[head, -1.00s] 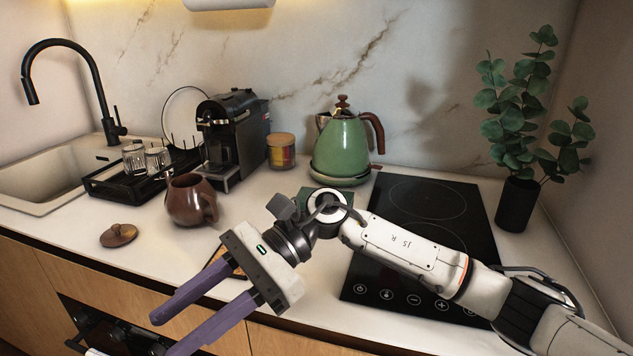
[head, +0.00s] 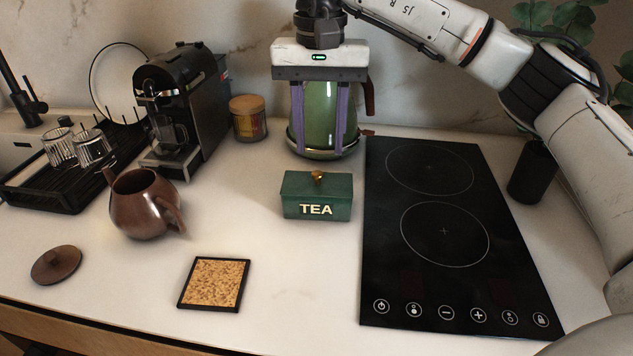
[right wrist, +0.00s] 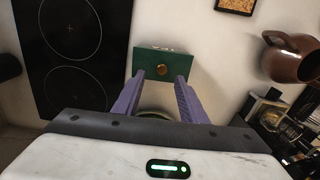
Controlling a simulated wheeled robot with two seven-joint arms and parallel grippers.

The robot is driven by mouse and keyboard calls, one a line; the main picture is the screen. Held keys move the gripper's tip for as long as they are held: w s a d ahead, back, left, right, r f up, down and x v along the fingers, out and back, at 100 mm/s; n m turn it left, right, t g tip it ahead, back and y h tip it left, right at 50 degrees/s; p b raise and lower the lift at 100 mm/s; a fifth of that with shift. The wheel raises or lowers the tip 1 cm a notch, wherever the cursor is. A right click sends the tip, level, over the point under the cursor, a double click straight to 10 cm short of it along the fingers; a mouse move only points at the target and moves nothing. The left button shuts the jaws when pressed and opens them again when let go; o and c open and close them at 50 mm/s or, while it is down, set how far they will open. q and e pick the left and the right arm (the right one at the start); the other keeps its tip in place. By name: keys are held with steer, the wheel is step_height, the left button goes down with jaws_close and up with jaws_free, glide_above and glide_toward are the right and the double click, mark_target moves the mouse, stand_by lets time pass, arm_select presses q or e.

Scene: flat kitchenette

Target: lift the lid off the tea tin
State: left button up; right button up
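The green tea tin (head: 316,208) stands upright on the counter, left of the hob, with "TEA" on its front. Its lid (head: 300,181) is on, with a small brass knob (head: 318,177) on top. My right gripper (head: 319,155) is open and empty, fingers pointing down, above and behind the tin, in front of the green kettle. In the right wrist view, the tin (right wrist: 178,62) and its knob (right wrist: 162,70) show beyond and between the two purple fingertips, apart from them. My left gripper is not in view.
The black hob (head: 440,270) lies right of the tin. The green kettle (head: 325,122) stands behind my right gripper. A brown teapot (head: 146,208), its loose lid (head: 56,265) and a cork trivet (head: 214,283) are to the left. The counter in front of the tin is clear.

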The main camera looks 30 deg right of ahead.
mark_target(318, 174)
steer(key=f, duration=0.5)
steer(key=shift+a+f+p, duration=0.2)
steer(key=shift+f+p, duration=0.1)
steer(key=shift+f, duration=0.05)
jaws_close()
